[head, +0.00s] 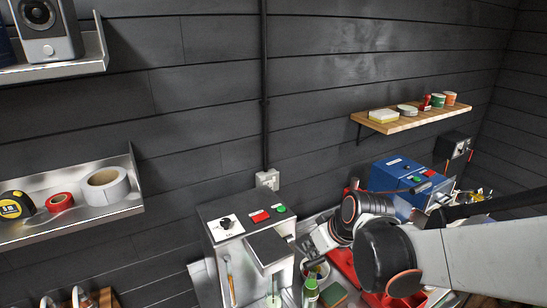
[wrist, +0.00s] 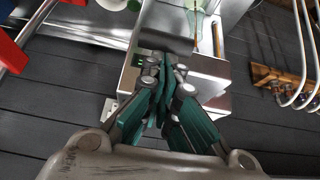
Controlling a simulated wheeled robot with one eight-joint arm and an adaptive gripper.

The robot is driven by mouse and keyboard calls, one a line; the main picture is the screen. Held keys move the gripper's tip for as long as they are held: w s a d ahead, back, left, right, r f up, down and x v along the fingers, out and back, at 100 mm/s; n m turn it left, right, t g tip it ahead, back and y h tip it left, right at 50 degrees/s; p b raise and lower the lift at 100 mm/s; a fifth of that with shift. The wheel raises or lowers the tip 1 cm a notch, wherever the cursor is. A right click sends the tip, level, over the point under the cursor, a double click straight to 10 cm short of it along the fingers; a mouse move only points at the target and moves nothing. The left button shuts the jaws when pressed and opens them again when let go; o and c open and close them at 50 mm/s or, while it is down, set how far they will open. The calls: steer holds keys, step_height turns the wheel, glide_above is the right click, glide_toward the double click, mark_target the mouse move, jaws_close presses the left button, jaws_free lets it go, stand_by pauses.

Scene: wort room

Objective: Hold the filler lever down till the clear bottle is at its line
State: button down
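The grey machine (head: 225,262) with a dial and red and green buttons stands at the bottom centre of the head view. Its projecting head has a dark top (head: 268,246). A pale, see-through thing (head: 273,301) shows under that head at the picture edge; I cannot tell if it is the clear bottle, and no fill line shows. My gripper (wrist: 164,72) has its teal fingers together, with no object visible between them. Its tips are close to the machine's metal body (wrist: 205,70) and a dark bar-like part (wrist: 165,40). I cannot tell whether they touch, or make out the lever.
A green bottle (head: 310,291) stands right of the machine, near a red tray (head: 342,262). A blue machine (head: 400,183) is farther right. Shelves hold tape rolls (head: 105,187) at left and small tubs (head: 438,100) at right. A wooden rack (wrist: 280,78) shows in the wrist view.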

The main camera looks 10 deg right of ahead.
mark_target(316, 261)
steer(key=shift+s+d+f+b, duration=0.1)
steer(key=shift+s+f+b, duration=0.5)
steer(key=shift+s+f, duration=0.15)
steer(key=shift+s+d+f+b, duration=0.1)
steer(key=shift+d+f+b, duration=0.05)
steer(key=shift+f+b, duration=0.25)
steer(key=shift+s+d+f+b, duration=0.1)
steer(key=shift+f+b, duration=0.2)
steer(key=shift+f, duration=0.15)
steer(key=shift+r, duration=0.1)
stand_by(1.1)
